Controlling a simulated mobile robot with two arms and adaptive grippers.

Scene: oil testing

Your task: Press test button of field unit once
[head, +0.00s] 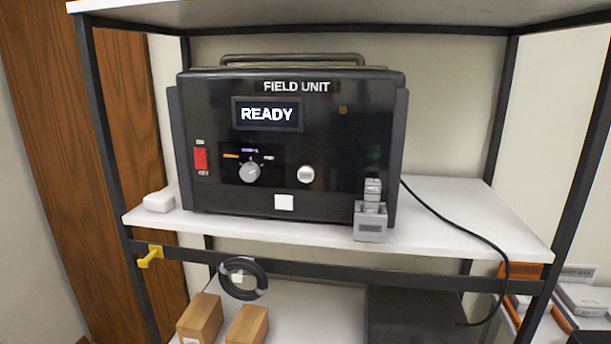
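The field unit (330,140) is a black box with a top handle, upright on the middle shelf. Its screen (267,114) reads READY. A red switch (201,159) sits at the left of its front panel. A grey rotary knob (250,172) sits left of centre with small labels around it. A round white button (306,175) is right of the knob; its marking is too small to read. A small grey holder (370,222) with a block in it stands at the panel's lower right. Neither of my grippers shows in the head view.
The white shelf (450,225) has free room right of the unit, where a black cable (465,233) runs down. A small white box (159,201) lies at left. Dark posts (98,130) frame the rack. A yellow hook (150,256), coiled cable (242,279) and brown boxes (200,318) are lower.

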